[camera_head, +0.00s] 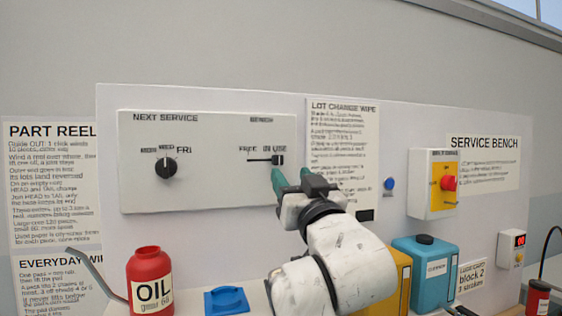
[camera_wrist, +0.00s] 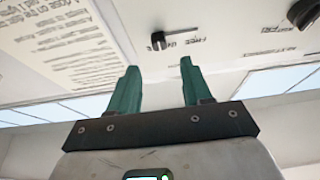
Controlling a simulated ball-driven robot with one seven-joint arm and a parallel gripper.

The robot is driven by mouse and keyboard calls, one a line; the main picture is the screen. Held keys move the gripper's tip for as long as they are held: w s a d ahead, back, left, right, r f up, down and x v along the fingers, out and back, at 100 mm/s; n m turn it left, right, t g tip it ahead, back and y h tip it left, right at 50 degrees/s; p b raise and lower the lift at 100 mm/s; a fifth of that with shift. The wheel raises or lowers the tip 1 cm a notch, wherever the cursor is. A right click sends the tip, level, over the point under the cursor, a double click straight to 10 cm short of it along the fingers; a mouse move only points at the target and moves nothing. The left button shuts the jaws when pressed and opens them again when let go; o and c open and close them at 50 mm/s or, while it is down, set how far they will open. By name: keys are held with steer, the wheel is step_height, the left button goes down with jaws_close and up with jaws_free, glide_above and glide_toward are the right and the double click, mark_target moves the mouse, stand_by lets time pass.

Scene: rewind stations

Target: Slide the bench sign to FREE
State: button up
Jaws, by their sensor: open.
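The bench sign is a slider with a dark knob (camera_head: 278,159) on a short horizontal slot, under the word BENCH on a pale panel (camera_head: 220,195). The knob sits at the right end of the slot, by the IN USE label; FREE is printed to the left. In the wrist view, which is turned over, the knob (camera_wrist: 158,41) shows just beyond the fingertips. My gripper (camera_head: 291,174) is open and empty, with green fingers just below and to the right of the knob. In the wrist view my gripper (camera_wrist: 159,66) appears apart from the knob.
A black NEXT SERVICE dial (camera_head: 166,167) is on the same panel's left. A yellow box with a red button (camera_head: 449,183) is at right. A red oil can (camera_head: 149,279), a blue tray (camera_head: 227,301) and a blue container (camera_head: 425,270) stand below.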

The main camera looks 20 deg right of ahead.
mark_target(279, 159)
steer(key=p+x, duration=0.1)
steer(key=x, duration=0.6)
steer(key=shift+w+r+p, duration=0.15)
steer(key=shift+w+p, duration=0.15)
steer(key=shift+p, duration=0.1)
jaws_close()
